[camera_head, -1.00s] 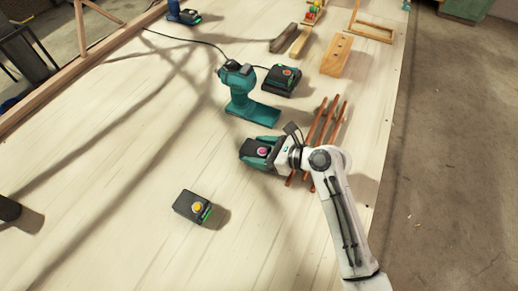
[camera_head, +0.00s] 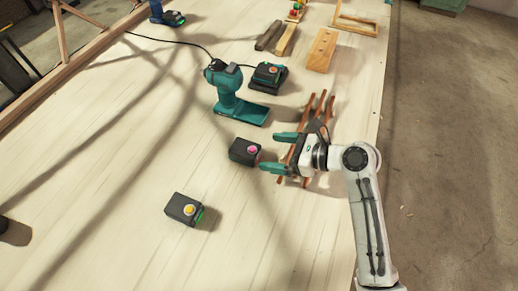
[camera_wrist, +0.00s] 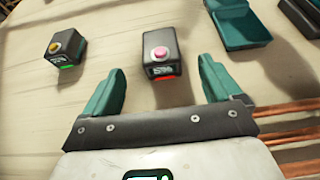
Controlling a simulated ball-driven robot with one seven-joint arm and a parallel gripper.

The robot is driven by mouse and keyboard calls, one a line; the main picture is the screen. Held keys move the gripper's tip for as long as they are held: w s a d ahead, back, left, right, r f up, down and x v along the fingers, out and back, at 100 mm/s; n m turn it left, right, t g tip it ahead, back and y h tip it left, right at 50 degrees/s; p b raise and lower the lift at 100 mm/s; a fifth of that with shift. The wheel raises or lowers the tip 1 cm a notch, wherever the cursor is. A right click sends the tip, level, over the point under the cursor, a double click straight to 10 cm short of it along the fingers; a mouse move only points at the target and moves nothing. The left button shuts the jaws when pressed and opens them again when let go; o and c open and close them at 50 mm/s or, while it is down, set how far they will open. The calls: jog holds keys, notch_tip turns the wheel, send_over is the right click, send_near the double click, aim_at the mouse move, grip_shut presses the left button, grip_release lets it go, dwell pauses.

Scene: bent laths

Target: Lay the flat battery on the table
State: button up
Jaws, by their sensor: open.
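The flat battery is a black block with a pink button (camera_head: 244,151), lying on the table (camera_head: 130,190) left of my gripper (camera_head: 272,152). The wrist view shows it (camera_wrist: 162,52) ahead of and between my open green fingers (camera_wrist: 160,88), with a red light on its near side. The fingers are apart from it and hold nothing. A second black battery with a yellow button (camera_head: 184,209) and a green light lies nearer the front; it also shows in the wrist view (camera_wrist: 65,47).
A green drill without a battery (camera_head: 235,97) stands behind the pink-button battery. A charger with a battery (camera_head: 267,77) sits behind it. Bent brown laths (camera_head: 322,107) lie under and behind my gripper. Wooden blocks (camera_head: 321,50) stand at the back.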

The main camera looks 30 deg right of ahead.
jog(key=shift+v, duration=1.85)
